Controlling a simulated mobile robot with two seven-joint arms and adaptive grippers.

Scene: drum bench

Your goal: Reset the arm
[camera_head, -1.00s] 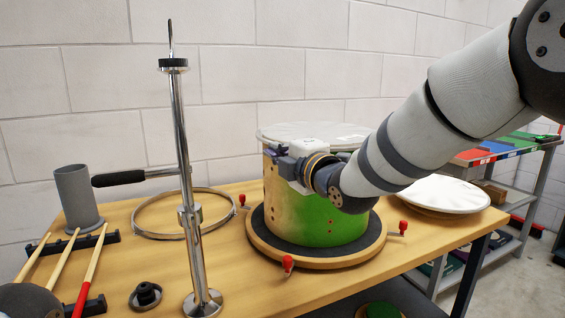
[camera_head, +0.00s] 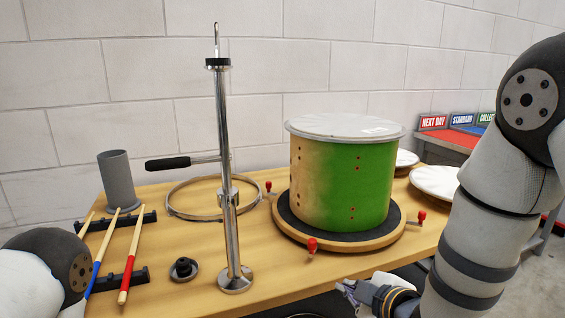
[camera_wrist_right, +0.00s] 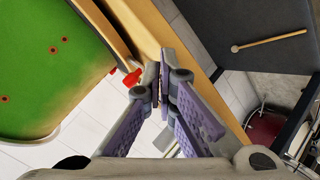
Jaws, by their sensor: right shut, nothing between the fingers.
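My right arm comes down at the right of the head view. Its gripper (camera_head: 345,288) is low in front of the bench's front edge, apart from the drum. In the right wrist view the right gripper (camera_wrist_right: 161,88) has its purple-padded fingers together, with nothing between them. The green and tan drum shell (camera_head: 345,185) stands upright on the round dark-topped base, with a white drumhead (camera_head: 345,126) on top. The shell also shows in the right wrist view (camera_wrist_right: 50,65). A part of my left arm is at the lower left of the head view; its gripper is out of view.
A chrome stand (camera_head: 226,190) with a black handle rises left of the drum. A metal hoop (camera_head: 180,215), grey cup (camera_head: 118,180), drumsticks (camera_head: 133,250) and black knob (camera_head: 183,268) are on the bench (camera_head: 270,290). White discs (camera_head: 435,181) lie at right, before labelled shelves (camera_head: 450,140).

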